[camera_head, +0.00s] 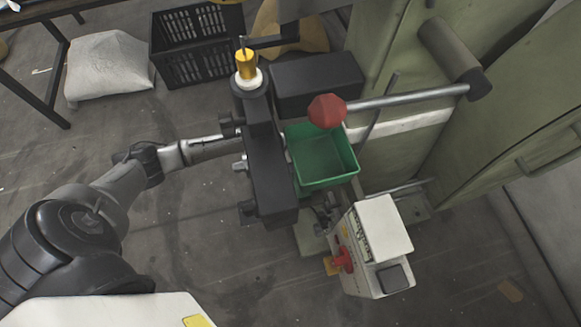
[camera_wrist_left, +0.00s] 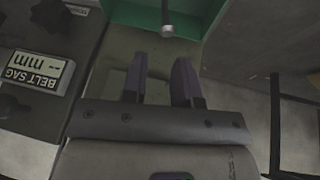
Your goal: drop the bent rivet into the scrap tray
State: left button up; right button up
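The green tray (camera_head: 322,152) stands open at the press; its inside looks empty in the head view. Part of a green tray also shows at the top of the left wrist view (camera_wrist_left: 205,12). My left arm reaches in from the left to the black press arm, which hides the left gripper in the head view. In the left wrist view the left gripper (camera_wrist_left: 160,75) has its two dark fingers apart with nothing seen between them. A short metal rod with a round end (camera_wrist_left: 167,30) shows beyond the fingertips, against the green; I cannot tell whether it is the bent rivet.
A lever with a red knob (camera_head: 327,111) crosses over the tray's back edge. A white box with a display (camera_head: 376,232) stands in front. A yellow cylinder (camera_head: 246,66) tops the black press arm (camera_head: 268,165). A black crate (camera_head: 197,45) and a white sack (camera_head: 108,66) are behind.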

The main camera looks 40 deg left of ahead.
pick_arm(q)
jog(key=o, duration=0.3)
jog(key=shift+o, duration=0.2)
jog(key=p+v, duration=0.7)
jog(key=v, duration=0.6)
jog(key=shift+r+p, duration=0.35)
jog(key=shift+r, duration=0.05)
jog(key=shift+a, duration=0.1)
